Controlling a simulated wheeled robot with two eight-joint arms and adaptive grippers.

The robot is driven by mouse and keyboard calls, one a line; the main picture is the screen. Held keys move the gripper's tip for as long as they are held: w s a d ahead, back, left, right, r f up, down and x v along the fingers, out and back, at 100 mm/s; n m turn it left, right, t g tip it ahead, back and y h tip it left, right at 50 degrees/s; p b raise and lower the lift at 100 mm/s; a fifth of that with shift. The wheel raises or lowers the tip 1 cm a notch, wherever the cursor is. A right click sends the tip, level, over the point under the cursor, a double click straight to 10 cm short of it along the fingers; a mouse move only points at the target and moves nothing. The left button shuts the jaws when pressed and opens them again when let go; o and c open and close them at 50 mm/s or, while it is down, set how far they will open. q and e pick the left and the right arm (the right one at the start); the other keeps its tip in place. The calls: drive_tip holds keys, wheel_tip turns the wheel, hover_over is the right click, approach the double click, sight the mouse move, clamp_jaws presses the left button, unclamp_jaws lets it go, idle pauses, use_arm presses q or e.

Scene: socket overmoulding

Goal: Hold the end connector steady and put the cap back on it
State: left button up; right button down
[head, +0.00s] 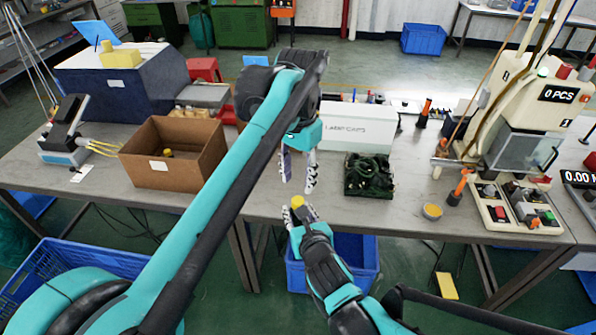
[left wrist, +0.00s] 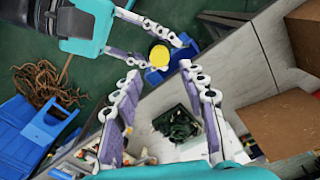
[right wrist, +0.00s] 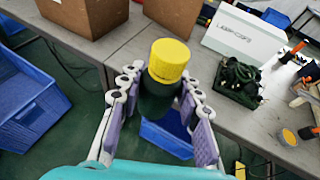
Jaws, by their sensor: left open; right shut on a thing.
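My right gripper (head: 298,214) is shut on the end connector, a dark cylindrical piece (right wrist: 154,98), and holds it upright in front of the table edge. The yellow ribbed cap (right wrist: 168,60) sits on top of the connector; I cannot tell how firmly it is seated. The cap also shows from above in the left wrist view (left wrist: 159,55) and small in the head view (head: 297,201). My left gripper (head: 298,180) is open and empty, fingers pointing down, a little above and apart from the cap.
A dark green coil of cable (head: 369,180) and a white box (head: 357,128) lie on the table behind. An open cardboard box (head: 150,174) stands left. A machine (head: 530,120) stands right. A blue bin (head: 363,255) is on the floor under the table edge.

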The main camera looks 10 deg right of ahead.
sight(298, 200)
use_arm(q)
drive_tip(key=n, duration=0.5)
drive_tip(key=shift+r, duration=0.2)
drive_tip(key=n, duration=0.4)
drive_tip(key=shift+r+n, duration=0.15)
drive_tip(key=shift+n, duration=0.15)
drive_tip(key=n, duration=0.4)
drive_tip(key=shift+r+n, duration=0.15)
drive_tip(key=shift+n, duration=0.15)
drive_tip(key=n, duration=0.5)
drive_tip(key=shift+r, duration=0.15)
drive_tip(key=shift+f, duration=4)
drive_tip(key=shift+c, duration=0.4)
clamp_jaws()
